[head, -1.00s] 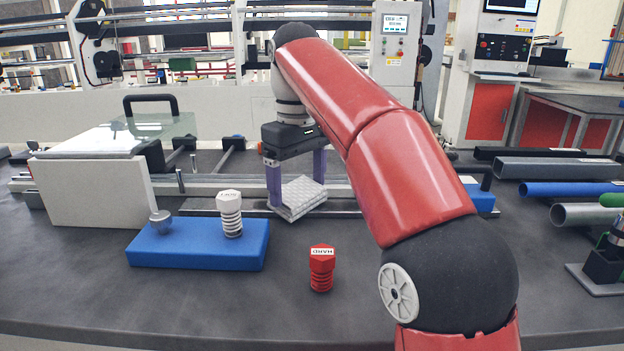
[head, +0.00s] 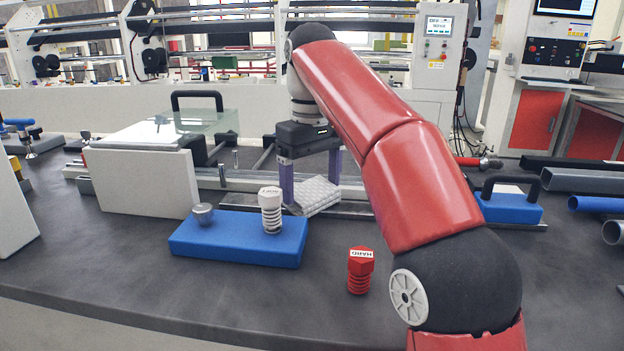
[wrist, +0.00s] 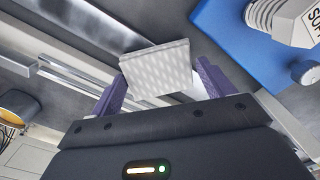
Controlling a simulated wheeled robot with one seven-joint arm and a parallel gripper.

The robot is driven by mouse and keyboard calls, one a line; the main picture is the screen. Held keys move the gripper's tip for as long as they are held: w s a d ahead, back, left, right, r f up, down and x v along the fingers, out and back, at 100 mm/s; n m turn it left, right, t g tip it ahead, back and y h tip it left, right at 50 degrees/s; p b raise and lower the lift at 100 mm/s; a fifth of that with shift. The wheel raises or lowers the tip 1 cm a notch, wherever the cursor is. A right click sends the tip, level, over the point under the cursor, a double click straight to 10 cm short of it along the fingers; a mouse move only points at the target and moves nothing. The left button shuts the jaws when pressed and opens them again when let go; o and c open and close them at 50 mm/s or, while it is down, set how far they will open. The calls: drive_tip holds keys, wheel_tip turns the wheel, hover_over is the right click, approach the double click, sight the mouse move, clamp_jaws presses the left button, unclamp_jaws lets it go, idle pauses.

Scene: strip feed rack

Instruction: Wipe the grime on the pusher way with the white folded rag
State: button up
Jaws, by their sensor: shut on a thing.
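My gripper (head: 311,180) is shut on the white folded rag (head: 315,196), which sits tilted between its two purple fingers. The wrist view also shows the rag (wrist: 157,70) between the fingers. The pusher way (head: 352,208) is a long low metal strip running left to right at the rack. The rag is at this strip, behind the white bolt; I cannot tell whether it touches the metal. In the wrist view the way (wrist: 95,22) runs past the rag as a grey band with darker parts. I cannot clearly make out the grime.
A blue block (head: 215,247) bearing a white bolt (head: 271,212) and a grey knob (head: 202,213) stands in front. A red bolt (head: 360,272) stands right of it. A white panel (head: 140,182) is at left, a blue handled block (head: 510,207) at right. The front bench is mostly clear.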

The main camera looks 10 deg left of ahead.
drive_tip(key=shift+d+r, duration=0.1)
drive_tip(key=shift+d, duration=1.85)
drive_tip(key=shift+d+f+b, duration=0.15)
drive_tip(key=shift+d+b, duration=0.05)
drive_tip(key=shift+d, duration=2.05)
drive_tip(key=shift+d+f+b, duration=0.15)
drive_tip(key=shift+d, duration=2.1)
drive_tip(key=shift+d+r+p, duration=0.15)
drive_tip(key=shift+d+p, duration=0.25)
drive_tip(key=shift+a, duration=6.8)
drive_tip(key=shift+d+b, duration=0.4)
drive_tip(key=shift+d, duration=1.95)
drive_tip(key=shift+d+r, duration=0.15)
drive_tip(key=shift+d, duration=4.3)
drive_tip(key=shift+a+p, duration=0.45)
drive_tip(key=shift+a, duration=6.75)
